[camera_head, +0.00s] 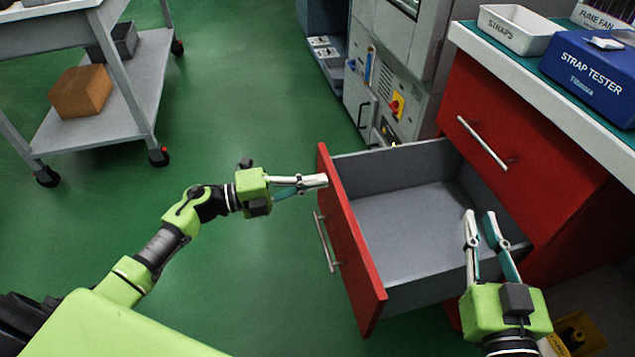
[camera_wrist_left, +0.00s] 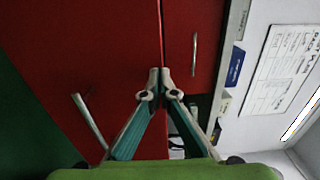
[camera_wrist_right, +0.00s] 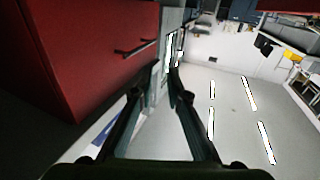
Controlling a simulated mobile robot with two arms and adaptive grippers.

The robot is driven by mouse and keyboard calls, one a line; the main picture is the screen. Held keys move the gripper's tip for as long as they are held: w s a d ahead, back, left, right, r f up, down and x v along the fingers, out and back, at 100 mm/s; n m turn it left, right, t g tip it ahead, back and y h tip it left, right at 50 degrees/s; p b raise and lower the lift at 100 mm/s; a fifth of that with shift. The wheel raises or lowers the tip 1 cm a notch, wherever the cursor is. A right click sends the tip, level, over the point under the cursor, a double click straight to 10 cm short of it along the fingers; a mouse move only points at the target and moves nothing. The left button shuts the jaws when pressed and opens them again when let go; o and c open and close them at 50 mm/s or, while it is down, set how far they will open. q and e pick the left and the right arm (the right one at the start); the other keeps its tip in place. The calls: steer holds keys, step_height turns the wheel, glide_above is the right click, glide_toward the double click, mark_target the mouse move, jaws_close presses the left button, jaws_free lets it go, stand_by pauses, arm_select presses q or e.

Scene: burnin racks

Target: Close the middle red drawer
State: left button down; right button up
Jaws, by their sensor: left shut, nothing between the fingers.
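The red drawer (camera_head: 350,240) is pulled far out of the red cabinet (camera_head: 520,150), and its grey inside is empty. Its front carries a silver bar handle (camera_head: 326,242). My left gripper (camera_head: 322,181) is shut and empty, with its tips at the upper outer side of the drawer front; whether they touch it I cannot tell. In the left wrist view the shut fingertips (camera_wrist_left: 160,75) overlap the red front near its edge. My right gripper (camera_head: 479,216) is open and empty, over the near side of the open drawer in the head view.
A closed red drawer with a silver handle (camera_head: 482,143) is on the cabinet, under a worktop with a white straps bin (camera_head: 518,28) and a blue strap tester (camera_head: 592,72). A grey machine (camera_head: 385,85) stands behind. A cart (camera_head: 125,85) holds a cardboard box (camera_head: 80,92).

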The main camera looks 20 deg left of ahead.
arm_select(q)
steer(key=shift+w+d, duration=0.15)
steer(key=shift+d, duration=0.1)
arm_select(e)
steer(key=shift+r, duration=0.25)
